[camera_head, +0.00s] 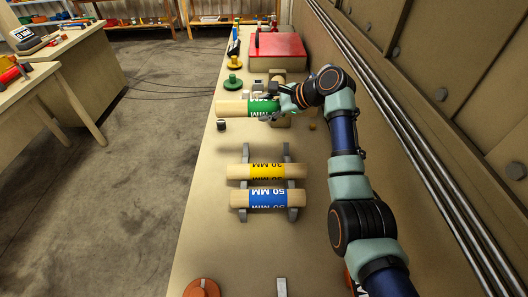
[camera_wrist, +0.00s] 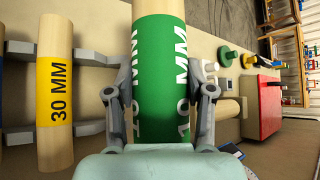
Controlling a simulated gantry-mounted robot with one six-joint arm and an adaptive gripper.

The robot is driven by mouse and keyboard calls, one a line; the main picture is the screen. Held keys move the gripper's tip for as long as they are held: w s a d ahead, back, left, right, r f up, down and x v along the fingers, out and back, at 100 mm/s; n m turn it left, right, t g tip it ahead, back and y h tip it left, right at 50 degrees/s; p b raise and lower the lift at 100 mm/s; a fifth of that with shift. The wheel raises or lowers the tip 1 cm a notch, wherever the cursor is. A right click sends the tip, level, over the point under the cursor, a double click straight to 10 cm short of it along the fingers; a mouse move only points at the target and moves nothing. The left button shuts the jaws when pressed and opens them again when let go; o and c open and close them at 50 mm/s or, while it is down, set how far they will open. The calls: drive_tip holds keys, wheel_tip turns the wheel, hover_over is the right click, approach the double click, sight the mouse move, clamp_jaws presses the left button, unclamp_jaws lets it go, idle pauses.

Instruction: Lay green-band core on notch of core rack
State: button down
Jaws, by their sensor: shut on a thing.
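The green-band core (camera_head: 233,109) is a pale wooden roller with a green band. My gripper (camera_head: 281,101) is shut around its band, and the core lies crosswise just beyond the far end of the core rack. In the wrist view the green band (camera_wrist: 160,75) sits between both fingers (camera_wrist: 164,95). The core rack (camera_head: 289,151) has two grey rails. It bears a yellow-band core (camera_head: 240,172) and, nearer, a blue-band core (camera_head: 240,199). Bare rail shows beyond the yellow one. The wrist view shows the yellow-band core (camera_wrist: 55,75) left of the held core. The notches are not clear.
A red box (camera_head: 276,53) stands farther back on the bench (camera_head: 215,225). A green spool (camera_head: 233,83) and a yellow spool (camera_head: 234,63) stand left of it. A pale wooden roll (camera_wrist: 229,108) lies beyond the held core. An orange disc (camera_head: 202,288) lies at the near edge.

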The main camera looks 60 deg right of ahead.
wheel_tip(320, 180, down, 17)
drive_tip(key=b, duration=0.4)
drive_tip(key=shift+f+b, duration=0.15)
drive_tip(key=shift+b, duration=0.15)
drive_tip(key=shift+f, duration=0.1)
drive_tip(key=shift+f, duration=0.15)
drive_tip(key=shift+c, duration=2.1)
unclamp_jaws()
